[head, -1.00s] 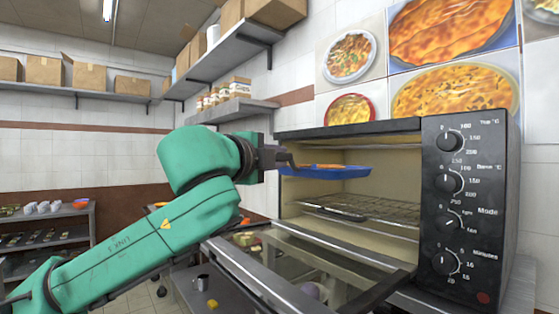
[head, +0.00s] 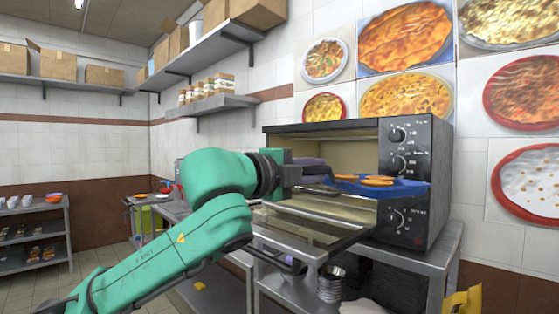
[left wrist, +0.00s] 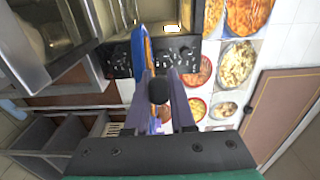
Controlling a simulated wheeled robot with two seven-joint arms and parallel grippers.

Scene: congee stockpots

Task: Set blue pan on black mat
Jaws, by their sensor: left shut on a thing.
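The blue pan (head: 412,189), with flat orange-brown food on it, is held level in front of the oven, overlapping its control panel in the head view. My left gripper (head: 322,176) is shut on the pan's dark handle at the pan's left side. In the left wrist view the pan (left wrist: 139,68) shows edge-on as a thin blue strip, and the gripper (left wrist: 160,98) has the dark handle between its fingers. I do not see a black mat in either view. My right gripper is out of view.
The toaster oven (head: 412,135) stands on a metal table (head: 425,262) with its glass door (head: 318,215) folded down below the pan. Metal pots (head: 331,283) sit on the table's lower shelf. A wall shelf with jars (head: 207,90) is at upper left. A yellow object (head: 463,301) is at lower right.

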